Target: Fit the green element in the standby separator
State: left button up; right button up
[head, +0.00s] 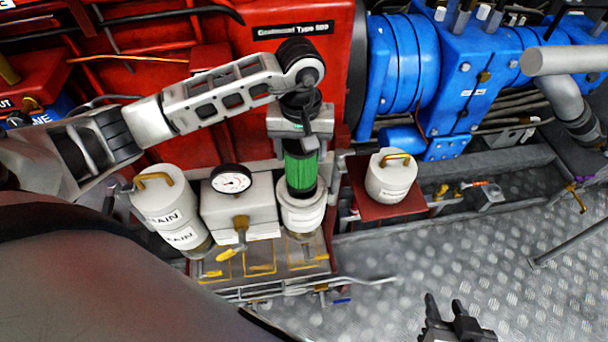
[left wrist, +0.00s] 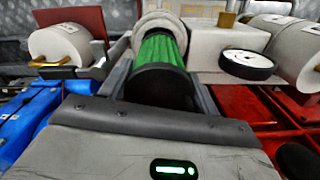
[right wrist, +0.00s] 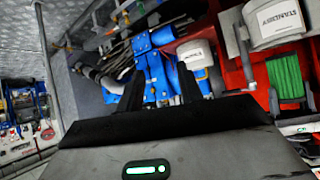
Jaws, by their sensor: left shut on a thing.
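The green element (head: 301,172) is a ribbed cylinder with dark ends, held upright in my left gripper (head: 301,135). The left wrist view also shows the green element (left wrist: 160,52) between the two fingers. Its lower end is at the mouth of the white standby separator (head: 302,214), whose rim surrounds it in the left wrist view (left wrist: 160,20). I cannot tell how deep it sits. My right gripper (head: 453,318) is open and empty over the metal floor, its fingers apart in the right wrist view (right wrist: 159,90).
A white capped canister (head: 391,178) with a brass handle stands on a red shelf to the right. A gauge block (head: 240,205) and the main separator (head: 168,210) stand left of the standby separator. A blue pump (head: 470,70) is behind. The plated floor (head: 420,260) is clear.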

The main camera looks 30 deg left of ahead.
aim_at(302, 169)
pick_arm(q)
notch_tip(302, 169, down, 2)
jog(key=shift+f+b, duration=0.1)
jog(key=shift+b, duration=0.25)
notch_tip(302, 169, down, 4)
jog(key=shift+b, duration=1.2)
jog(key=shift+w+f+b, duration=0.1)
jog(key=shift+f+b, duration=0.5)
jog(key=shift+b, duration=0.05)
jog(key=o, duration=1.1)
pick_arm(e)
jog(key=shift+w+a+f+m+t+y, duration=0.3)
jog(key=shift+w+a+f+t, duration=0.05)
jog(key=shift+a+f+t, duration=0.1)
pick_arm(q)
jog(key=shift+r, duration=0.1)
pick_arm(e)
jog(key=shift+r, duration=0.1)
